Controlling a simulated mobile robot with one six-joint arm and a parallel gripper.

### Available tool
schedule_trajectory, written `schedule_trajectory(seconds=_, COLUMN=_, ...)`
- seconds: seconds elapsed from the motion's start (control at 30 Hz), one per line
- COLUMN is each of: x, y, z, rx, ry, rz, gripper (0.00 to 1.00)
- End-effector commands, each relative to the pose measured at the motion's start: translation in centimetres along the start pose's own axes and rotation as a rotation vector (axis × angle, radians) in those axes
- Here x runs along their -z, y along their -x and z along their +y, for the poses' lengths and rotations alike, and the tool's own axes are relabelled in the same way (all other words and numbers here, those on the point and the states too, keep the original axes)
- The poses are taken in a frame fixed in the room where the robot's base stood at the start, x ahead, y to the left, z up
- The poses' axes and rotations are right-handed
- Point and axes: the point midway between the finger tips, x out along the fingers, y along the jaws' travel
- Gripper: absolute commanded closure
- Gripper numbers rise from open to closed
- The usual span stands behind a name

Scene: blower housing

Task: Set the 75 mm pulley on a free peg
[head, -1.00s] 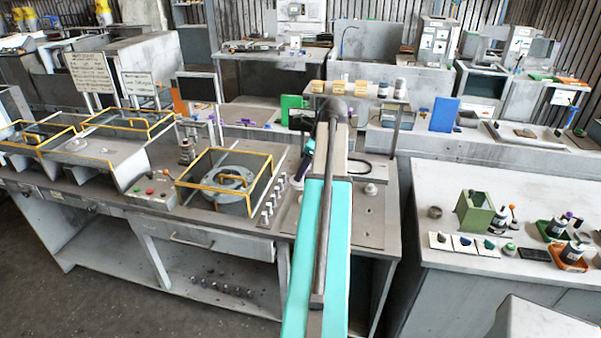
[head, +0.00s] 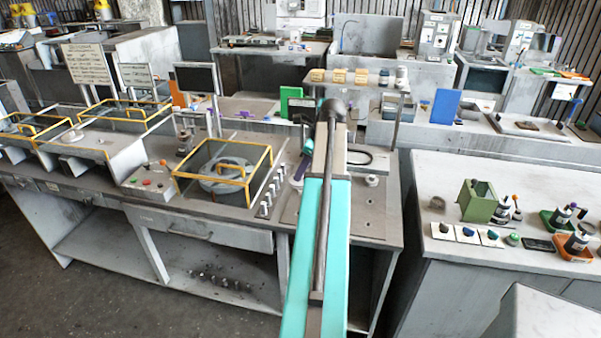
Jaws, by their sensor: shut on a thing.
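My arm reaches from the bottom middle of the head view over the bench. Its wrist end shows small to the left of the arm, and my gripper (head: 298,176) points down there, mostly too small and dark to make out. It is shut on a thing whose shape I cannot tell. A flat grey panel (head: 368,224) lies below, partly hidden by the arm. A pale round piece (head: 372,180) stands on it to the arm's right, with a small peg-like piece in front. I cannot pick out the 75 mm pulley with certainty.
A yellow-framed guard (head: 223,172) over a round grey housing stands left of the arm. A row of small grey cylinders (head: 271,193) stands between them. A raised shelf (head: 355,82) with small blocks is behind. A side table at right holds a green box (head: 478,201).

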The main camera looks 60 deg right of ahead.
Motion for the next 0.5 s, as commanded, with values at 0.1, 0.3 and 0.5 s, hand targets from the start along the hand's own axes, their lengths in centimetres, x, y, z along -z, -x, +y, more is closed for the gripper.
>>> schedule_trajectory(seconds=0.1, x=0.5, y=-1.2, z=0.0, rx=0.0, ry=0.0, rz=0.0, gripper=1.0)
schedule_trajectory(seconds=0.3, x=1.1, y=-2.6, z=0.0, rx=0.001, ry=0.0, rz=0.0, gripper=1.0)
schedule_trajectory(seconds=0.5, x=1.7, y=-4.1, z=0.0, rx=0.001, ry=0.0, rz=0.0, gripper=1.0)
